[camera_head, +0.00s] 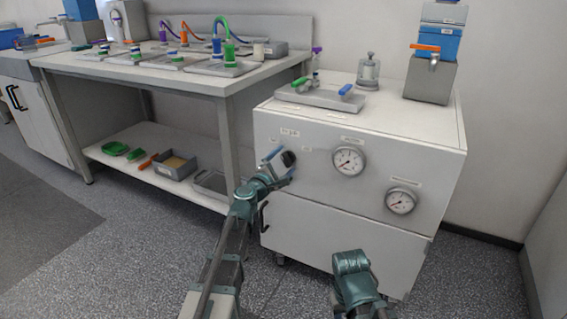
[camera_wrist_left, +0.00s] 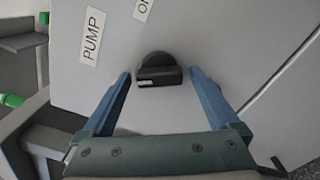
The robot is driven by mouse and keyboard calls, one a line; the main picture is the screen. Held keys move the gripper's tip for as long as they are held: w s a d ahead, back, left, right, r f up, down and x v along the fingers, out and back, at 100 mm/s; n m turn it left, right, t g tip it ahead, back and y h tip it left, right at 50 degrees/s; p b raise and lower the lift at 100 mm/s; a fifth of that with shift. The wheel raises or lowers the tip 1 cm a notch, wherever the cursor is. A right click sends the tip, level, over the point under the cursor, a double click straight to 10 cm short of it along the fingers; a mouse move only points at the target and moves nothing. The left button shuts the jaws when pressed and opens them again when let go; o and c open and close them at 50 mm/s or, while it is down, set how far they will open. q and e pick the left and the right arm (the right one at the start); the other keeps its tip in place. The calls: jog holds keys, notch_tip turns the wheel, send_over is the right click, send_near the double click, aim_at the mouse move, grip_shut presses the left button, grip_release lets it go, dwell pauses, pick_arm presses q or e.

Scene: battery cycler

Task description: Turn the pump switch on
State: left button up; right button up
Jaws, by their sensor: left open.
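The pump switch is a black rotary knob (camera_wrist_left: 158,70) on the white front panel of the cabinet, below a "PUMP" label (camera_wrist_left: 93,36) in the left wrist view. In the head view the knob (camera_head: 289,158) shows at the upper left of the panel, partly covered by my gripper. My left gripper (camera_wrist_left: 160,76) is open, with one blue finger on each side of the knob. Gaps show between the fingers and the knob, so it is not clamped. In the head view my left gripper (camera_head: 277,161) is right at the panel.
Two round gauges, a left one (camera_head: 348,161) and a right one (camera_head: 400,201), sit on the panel right of the knob. The cabinet top holds a tray (camera_head: 318,98) with valves. A workbench (camera_head: 215,84) stands to the left. My right arm is low in front of the cabinet.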

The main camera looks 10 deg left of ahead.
pick_arm(q)
jog(key=c, duration=1.4)
jog(key=shift+m, duration=0.4)
jog(key=m, duration=0.5)
jog(key=shift+r+m, duration=0.15)
jog(key=shift+m, duration=0.25)
jog(key=m, duration=0.5)
jog(key=shift+r, duration=0.1)
jog(key=shift+m, duration=0.3)
jog(key=o, duration=1.4)
jog(key=shift+p, duration=0.3)
